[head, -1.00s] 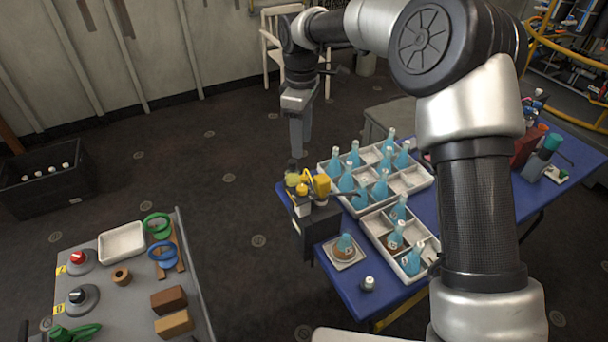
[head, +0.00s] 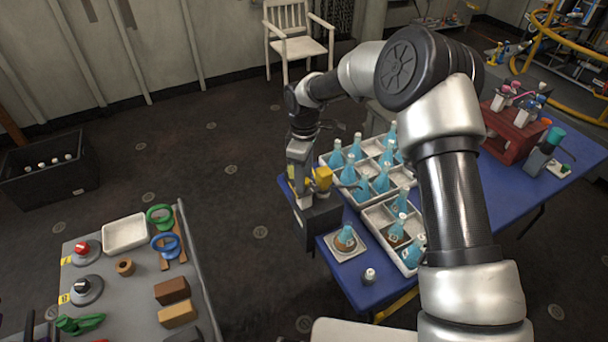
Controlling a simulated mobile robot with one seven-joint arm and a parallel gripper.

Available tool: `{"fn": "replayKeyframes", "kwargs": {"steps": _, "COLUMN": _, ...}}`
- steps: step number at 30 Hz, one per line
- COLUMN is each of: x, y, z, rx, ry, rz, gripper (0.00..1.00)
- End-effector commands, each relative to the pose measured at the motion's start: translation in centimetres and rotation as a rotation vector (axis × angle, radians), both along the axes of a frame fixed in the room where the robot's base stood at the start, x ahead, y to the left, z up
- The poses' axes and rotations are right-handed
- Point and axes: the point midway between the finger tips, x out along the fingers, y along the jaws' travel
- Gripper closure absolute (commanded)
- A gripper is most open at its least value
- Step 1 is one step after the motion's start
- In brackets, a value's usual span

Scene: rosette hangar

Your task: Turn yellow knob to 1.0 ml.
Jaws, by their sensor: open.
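A dark dispenser (head: 318,218) with yellow parts stands at the left corner of the blue table (head: 362,296). A yellow block (head: 323,178) shows on its top, just right of my gripper. My gripper (head: 302,190) points down at the dispenser's top and is open. It covers most of the round yellow knob, with only a little yellow showing at its left side. I cannot tell whether the fingers touch the knob. The knob's volume setting is too small to read. A flask with blue liquid (head: 345,236) stands on a pale square plate in front of the dispenser.
White crates (head: 376,222) of blue flasks stand close to the right of the dispenser. A small vial (head: 369,275) is near the table's front edge. A red rack (head: 512,132) is farther back. A grey bench (head: 130,290) with knobs and blocks is at left, with open floor between.

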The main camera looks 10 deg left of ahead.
Motion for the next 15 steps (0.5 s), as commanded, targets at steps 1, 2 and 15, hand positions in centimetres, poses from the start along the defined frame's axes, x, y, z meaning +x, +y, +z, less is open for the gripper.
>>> {"fn": "replayKeyframes", "kwargs": {"steps": 1, "x": 0.00, "y": 0.00, "z": -0.02, "rx": 0.000, "ry": 0.000, "rz": 0.000, "gripper": 0.57}}
{"fn": "replayKeyframes", "kwargs": {"steps": 2, "x": 0.00, "y": 0.00, "z": -0.02, "rx": 0.000, "ry": 0.000, "rz": 0.000, "gripper": 0.57}}
{"fn": "replayKeyframes", "kwargs": {"steps": 15, "x": 0.01, "y": 0.00, "z": 0.01, "rx": 0.000, "ry": 0.000, "rz": -0.002, "gripper": 0.98}}
